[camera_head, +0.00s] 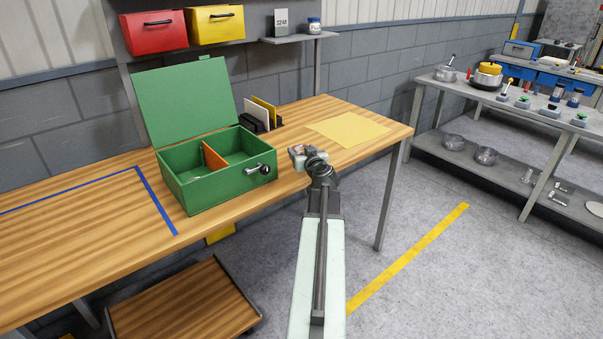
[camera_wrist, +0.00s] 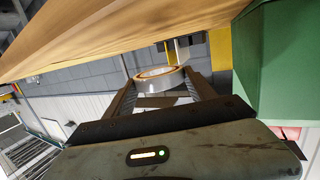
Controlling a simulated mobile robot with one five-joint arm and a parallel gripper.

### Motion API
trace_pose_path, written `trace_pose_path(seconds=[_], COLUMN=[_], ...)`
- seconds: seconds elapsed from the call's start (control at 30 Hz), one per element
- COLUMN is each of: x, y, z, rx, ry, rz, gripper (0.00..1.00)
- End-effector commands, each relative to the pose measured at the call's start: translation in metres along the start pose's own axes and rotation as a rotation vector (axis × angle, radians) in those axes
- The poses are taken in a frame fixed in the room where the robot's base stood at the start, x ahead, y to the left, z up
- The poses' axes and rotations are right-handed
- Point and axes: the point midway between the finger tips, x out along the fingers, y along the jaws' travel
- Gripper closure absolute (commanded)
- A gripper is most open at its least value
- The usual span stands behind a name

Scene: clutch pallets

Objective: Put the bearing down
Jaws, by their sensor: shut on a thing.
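My gripper (camera_head: 310,158) is near the front edge of the wooden workbench (camera_head: 340,165), to the right of the open green box. In the wrist view my gripper (camera_wrist: 162,88) is shut on the bearing (camera_wrist: 160,80), a silver ring with an orange-tan inner rim held between the two fingers. In the head view the bearing is too small and too covered by my gripper to make out clearly. The wrist view is tilted, with the wooden bench surface along the top.
The green box (camera_head: 215,199) has a raised lid, an orange divider (camera_head: 214,160) and a ball-ended handle (camera_head: 262,169). A yellow sheet (camera_head: 348,129) lies on the bench at right. Blue tape (camera_head: 156,200) marks the left. Upright folders (camera_head: 262,112) stand behind.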

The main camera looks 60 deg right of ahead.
Motion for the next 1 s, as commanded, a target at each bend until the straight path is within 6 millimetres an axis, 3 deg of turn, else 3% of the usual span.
trace_pose_path(seconds=[0.03, 0.17, 0.43, 0.87, 0.9, 0.97, 1.0], x=[0.002, 0.001, 0.008, 0.008, 0.008, 0.008, 0.008], y=[0.0, 0.0, 0.0, 0.001, 0.001, 0.001, 0.001], z=[0.01, 0.009, 0.054, 0.056, 0.055, 0.055, 0.055], rx=[0.0, 0.0, 0.0, 0.0, 0.0, 0.0, 0.0], ry=[0.0, 0.0, 0.0, 0.0, 0.0, 0.0, 0.0], rz=[0.0, 0.001, 0.001, 0.001, 0.001, 0.001, 0.001], gripper=[0.92, 0.92, 0.92, 0.92, 0.27, 0.14, 0.14])
